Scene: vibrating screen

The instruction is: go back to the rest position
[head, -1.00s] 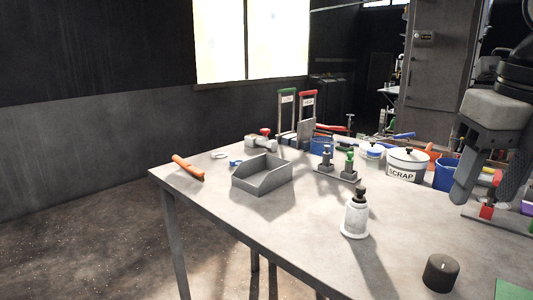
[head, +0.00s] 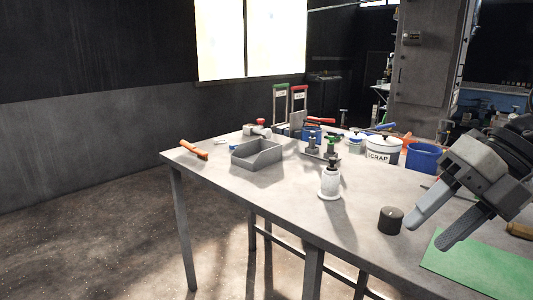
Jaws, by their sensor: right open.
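My left gripper is not in view.
A white bottle (head: 331,184) stands mid-table. A grey open bin (head: 257,154) and an orange-handled tool (head: 194,149) lie to the left. Behind stand a SCRAP pot (head: 383,151), a blue container (head: 423,157) and green-topped valves (head: 331,146). The front left tabletop is clear.

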